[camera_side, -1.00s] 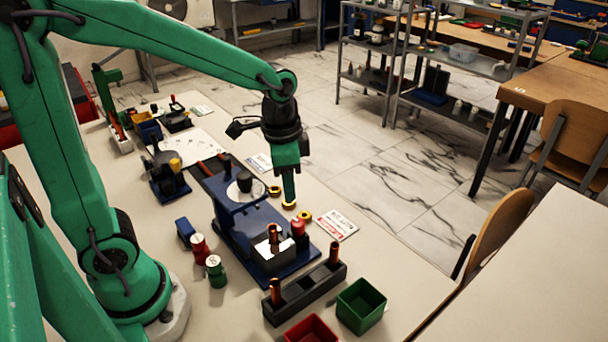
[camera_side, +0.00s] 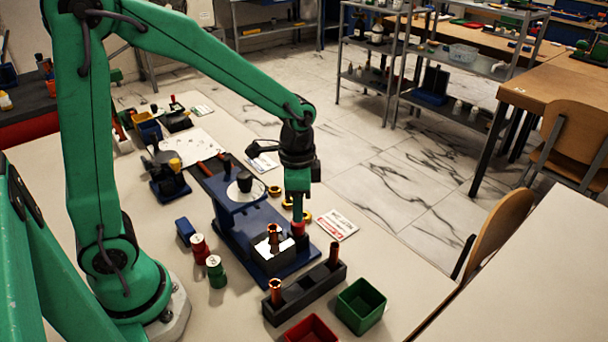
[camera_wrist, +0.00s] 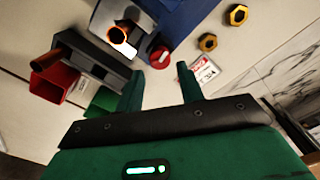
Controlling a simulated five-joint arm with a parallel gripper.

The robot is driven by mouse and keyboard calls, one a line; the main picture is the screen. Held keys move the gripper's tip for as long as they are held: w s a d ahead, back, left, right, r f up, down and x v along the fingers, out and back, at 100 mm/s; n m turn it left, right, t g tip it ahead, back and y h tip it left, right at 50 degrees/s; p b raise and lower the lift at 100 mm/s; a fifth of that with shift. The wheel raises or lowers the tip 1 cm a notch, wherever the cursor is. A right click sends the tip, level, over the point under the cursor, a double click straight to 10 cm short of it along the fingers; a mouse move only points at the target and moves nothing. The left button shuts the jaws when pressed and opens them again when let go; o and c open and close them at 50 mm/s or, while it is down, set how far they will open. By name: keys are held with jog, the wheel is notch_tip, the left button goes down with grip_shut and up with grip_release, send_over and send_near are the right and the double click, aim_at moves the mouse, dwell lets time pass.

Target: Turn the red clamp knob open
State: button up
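The red clamp knob (camera_side: 298,229) stands on the blue rig base (camera_side: 234,237), beside the shiny clamp block (camera_side: 273,255) with a copper part (camera_side: 274,233) upright in it. My gripper (camera_side: 298,219) points down right at the knob and hides part of it in the side view. In the wrist view the knob (camera_wrist: 160,58) lies just past the fingertips, roughly centred between them. The two fingers of my gripper (camera_wrist: 158,71) are apart, with nothing visibly held. I cannot tell whether the fingers touch the knob.
A dark rack (camera_side: 305,292) with copper parts stands in front of the rig. A green bin (camera_side: 360,306) and a red bin (camera_side: 312,329) are nearby. Brass nuts (camera_wrist: 207,42) and a printed card (camera_side: 337,225) lie close to the gripper. Red and green cylinders (camera_side: 216,271) stand left.

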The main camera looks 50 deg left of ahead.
aim_at(298, 228)
jog(key=shift+f, duration=2.25)
jog(key=c, duration=0.7)
